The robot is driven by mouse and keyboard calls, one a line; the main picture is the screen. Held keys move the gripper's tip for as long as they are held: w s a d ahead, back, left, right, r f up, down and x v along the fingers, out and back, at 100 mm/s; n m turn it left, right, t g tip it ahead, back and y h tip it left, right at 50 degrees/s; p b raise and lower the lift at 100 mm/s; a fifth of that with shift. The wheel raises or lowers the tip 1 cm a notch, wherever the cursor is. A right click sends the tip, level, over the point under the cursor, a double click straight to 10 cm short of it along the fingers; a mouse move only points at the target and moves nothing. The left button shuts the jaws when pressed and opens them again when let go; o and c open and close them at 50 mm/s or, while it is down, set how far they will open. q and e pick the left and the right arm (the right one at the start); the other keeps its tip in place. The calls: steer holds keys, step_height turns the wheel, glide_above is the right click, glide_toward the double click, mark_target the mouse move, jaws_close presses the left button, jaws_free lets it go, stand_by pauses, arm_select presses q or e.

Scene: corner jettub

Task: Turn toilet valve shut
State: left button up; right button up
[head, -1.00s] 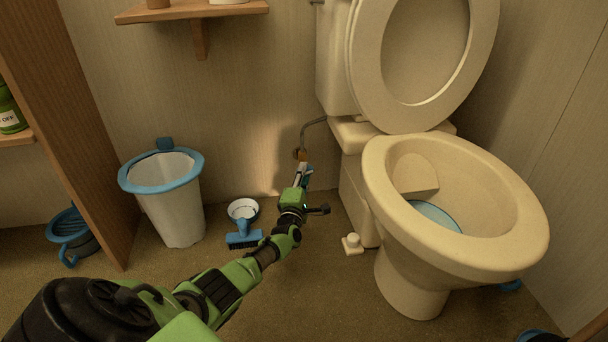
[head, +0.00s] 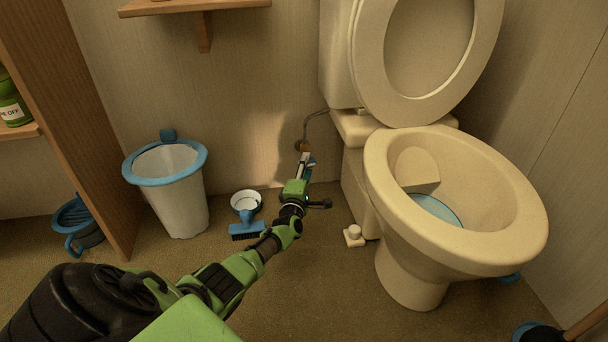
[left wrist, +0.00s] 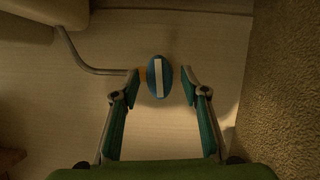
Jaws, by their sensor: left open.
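The toilet valve has a blue oval handle with a pale stripe (left wrist: 159,77). In the left wrist view it lies between my left gripper's fingertips (left wrist: 162,76), with a gap visible on each side. The fingers are open. A brass-coloured fitting (head: 301,146) and a thin bent pipe (head: 314,115) join the valve to the toilet (head: 420,200) side. In the head view my left gripper (head: 306,161) is low by the back wall, just below the fitting, and largely hides the handle. My right gripper is not in view.
A white bin with a blue rim (head: 180,205) stands left of my arm. A small cream block (head: 354,237) sits near the toilet base. A wooden shelf (head: 205,8) juts out above.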

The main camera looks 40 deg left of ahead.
arm_select(q)
steer(key=v, duration=0.7)
stand_by(0.6)
